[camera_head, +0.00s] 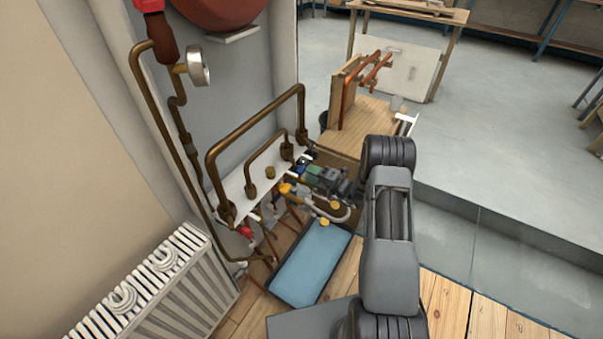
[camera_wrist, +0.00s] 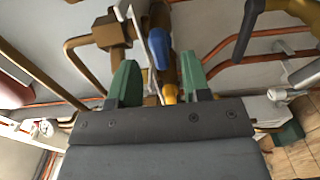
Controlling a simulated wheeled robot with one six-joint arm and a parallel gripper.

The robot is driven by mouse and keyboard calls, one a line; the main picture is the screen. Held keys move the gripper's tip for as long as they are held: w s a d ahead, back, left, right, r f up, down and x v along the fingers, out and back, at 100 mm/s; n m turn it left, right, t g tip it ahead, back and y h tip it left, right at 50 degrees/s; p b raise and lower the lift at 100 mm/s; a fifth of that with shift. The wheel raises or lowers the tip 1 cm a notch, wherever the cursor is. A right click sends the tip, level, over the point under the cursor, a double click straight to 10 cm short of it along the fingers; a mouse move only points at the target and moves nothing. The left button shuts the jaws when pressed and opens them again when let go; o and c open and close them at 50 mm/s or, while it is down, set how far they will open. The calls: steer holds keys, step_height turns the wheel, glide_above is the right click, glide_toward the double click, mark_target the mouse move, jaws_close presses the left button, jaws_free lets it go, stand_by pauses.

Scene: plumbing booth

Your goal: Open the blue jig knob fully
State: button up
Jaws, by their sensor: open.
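The blue jig knob (camera_wrist: 157,48) shows in the wrist view as a long blue handle beyond my fingertips, near the middle. My gripper (camera_wrist: 158,80) is open, with one green fingertip on each side of the picture's middle. The knob lies ahead, between the lines of the two fingers; I cannot tell whether they touch. In the head view, my gripper (camera_head: 313,174) reaches in beside the white pipe board. A small dark blue patch just beyond it may be the knob, mostly hidden.
A yellow handle (camera_wrist: 170,94) sits just below the blue knob. Brass pipes (camera_head: 222,152) rise from the white board (camera_head: 235,184). A red valve handle (camera_head: 245,231) is at the lower left. A blue-topped tray (camera_head: 310,262) lies on the floor, and a white radiator (camera_head: 160,280) stands left.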

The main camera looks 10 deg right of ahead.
mark_target(302, 169)
steer(key=shift+x, duration=2.1)
steer(key=c, duration=0.7)
steer(key=shift+b, duration=0.3)
